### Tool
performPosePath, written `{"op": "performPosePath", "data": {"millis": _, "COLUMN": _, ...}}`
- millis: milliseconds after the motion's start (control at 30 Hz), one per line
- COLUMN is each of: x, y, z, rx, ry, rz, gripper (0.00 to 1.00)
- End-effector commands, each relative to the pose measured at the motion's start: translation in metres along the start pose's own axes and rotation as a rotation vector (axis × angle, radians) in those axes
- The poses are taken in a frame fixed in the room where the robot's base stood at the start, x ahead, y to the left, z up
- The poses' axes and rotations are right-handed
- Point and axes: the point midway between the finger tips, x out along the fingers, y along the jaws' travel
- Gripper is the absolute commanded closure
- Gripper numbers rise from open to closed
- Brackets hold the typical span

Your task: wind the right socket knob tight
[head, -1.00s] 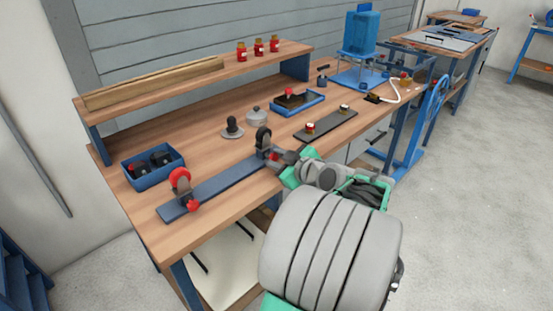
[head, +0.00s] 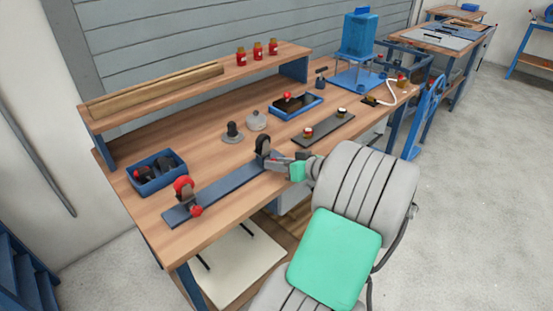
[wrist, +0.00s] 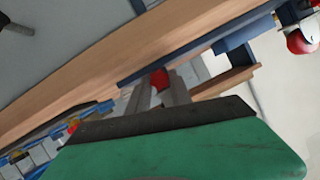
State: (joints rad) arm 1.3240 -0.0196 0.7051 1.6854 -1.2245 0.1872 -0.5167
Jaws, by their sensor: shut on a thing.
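The right socket (head: 263,146) is a black upright ring at the right end of a dark blue bar (head: 230,186) along the bench's front edge. Its red knob (wrist: 160,78) shows between my fingers in the wrist view and is hidden in the head view. My gripper (head: 280,163) reaches the front of this socket from the right and is shut on the red knob; it also shows in the wrist view (wrist: 161,92). The knob's thread and seating cannot be made out.
A blue bin (head: 157,181) with dark parts stands at the bench's left. A dark knobbed piece (head: 232,132), a grey lidded piece (head: 256,121), a blue tray (head: 312,109) and a dark strip (head: 310,140) lie behind my gripper. Floor to the right is clear.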

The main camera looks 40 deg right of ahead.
Motion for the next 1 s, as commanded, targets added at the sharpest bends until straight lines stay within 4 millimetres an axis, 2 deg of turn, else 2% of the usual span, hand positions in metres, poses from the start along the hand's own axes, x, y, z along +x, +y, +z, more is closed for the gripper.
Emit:
{"op": "performPosePath", "data": {"millis": 300, "x": -0.0008, "y": 0.0017, "z": -0.0018, "rx": 0.1, "ry": 0.002, "rz": -0.04, "gripper": 1.0}}
{"op": "performPosePath", "data": {"millis": 767, "x": -0.0005, "y": 0.0023, "z": -0.0013, "rx": 0.113, "ry": 0.003, "rz": -0.044, "gripper": 1.0}}
{"op": "performPosePath", "data": {"millis": 800, "x": -0.0005, "y": 0.0023, "z": -0.0013, "rx": 0.113, "ry": 0.003, "rz": -0.044, "gripper": 0.73}}
{"op": "performPosePath", "data": {"millis": 900, "x": -0.0004, "y": 0.0021, "z": -0.0011, "rx": 0.113, "ry": 0.002, "rz": -0.045, "gripper": 0.65}}
{"op": "performPosePath", "data": {"millis": 1000, "x": -0.0002, "y": 0.0018, "z": -0.0008, "rx": 0.113, "ry": 0.002, "rz": -0.046, "gripper": 0.65}}
